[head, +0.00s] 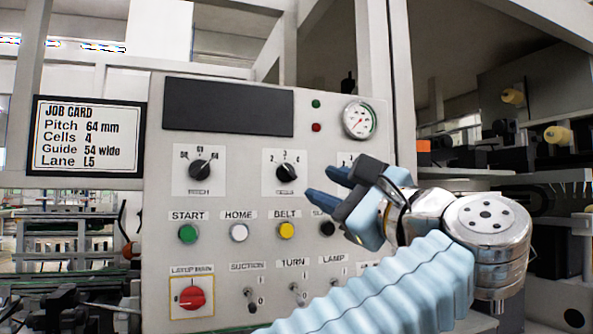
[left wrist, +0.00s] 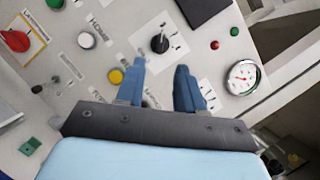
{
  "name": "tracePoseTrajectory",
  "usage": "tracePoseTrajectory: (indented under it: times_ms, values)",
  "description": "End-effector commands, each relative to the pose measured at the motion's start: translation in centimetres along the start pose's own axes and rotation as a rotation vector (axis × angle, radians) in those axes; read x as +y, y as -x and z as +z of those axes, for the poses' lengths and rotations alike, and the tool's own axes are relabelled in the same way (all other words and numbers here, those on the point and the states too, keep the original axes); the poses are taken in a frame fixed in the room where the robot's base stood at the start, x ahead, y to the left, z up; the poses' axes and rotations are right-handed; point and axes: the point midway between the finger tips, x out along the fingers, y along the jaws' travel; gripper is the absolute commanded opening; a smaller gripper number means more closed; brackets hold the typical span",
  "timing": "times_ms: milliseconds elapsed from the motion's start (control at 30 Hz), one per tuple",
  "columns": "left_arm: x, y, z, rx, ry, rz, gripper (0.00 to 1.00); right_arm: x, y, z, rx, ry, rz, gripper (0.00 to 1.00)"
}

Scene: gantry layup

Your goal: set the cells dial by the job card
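The cells dial (head: 286,172) is a black knob on a white plate marked 2, 3 and 4, in the middle of the grey panel. It also shows in the left wrist view (left wrist: 159,43), beyond the fingers. I cannot tell surely which number its pointer is at. The job card (head: 86,136) at left reads Cells 4, Pitch 64 mm, Guide 54 wide, Lane L5. My left gripper (head: 318,187) is open, its blue fingers (left wrist: 158,85) apart and empty, just right of the cells dial and not around it. My right gripper is out of view.
The pitch dial (head: 200,168) is left of the cells dial. Below are green (head: 188,234), white (head: 239,233) and yellow (head: 286,230) buttons, toggle switches and a red knob (head: 191,298). A gauge (head: 359,119) is above right.

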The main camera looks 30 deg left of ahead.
Motion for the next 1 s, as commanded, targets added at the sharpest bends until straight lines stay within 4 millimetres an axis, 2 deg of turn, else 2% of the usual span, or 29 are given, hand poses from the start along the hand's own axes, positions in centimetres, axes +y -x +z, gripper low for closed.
tracePoseTrajectory:
  times_ms: [33,100,333,500,800,1000]
  values:
    - [-0.1,-1.5,0.3,-0.004,0.0,0.004,0.37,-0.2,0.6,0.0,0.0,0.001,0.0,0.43]
    - [-0.2,-3.1,0.3,-0.003,-0.002,0.003,0.37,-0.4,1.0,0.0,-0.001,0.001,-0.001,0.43]
    - [-0.2,-7.2,0.2,-0.004,-0.003,0.0,0.37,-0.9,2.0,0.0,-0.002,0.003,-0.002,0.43]
    - [-0.1,-8.6,0.0,-0.002,-0.003,-0.002,0.37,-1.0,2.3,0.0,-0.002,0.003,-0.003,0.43]
    - [-0.1,-8.7,0.0,-0.001,-0.003,-0.003,0.37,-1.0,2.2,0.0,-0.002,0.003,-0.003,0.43]
    - [-0.1,-8.7,0.0,-0.001,-0.003,-0.003,0.07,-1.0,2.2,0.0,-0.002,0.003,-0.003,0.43]
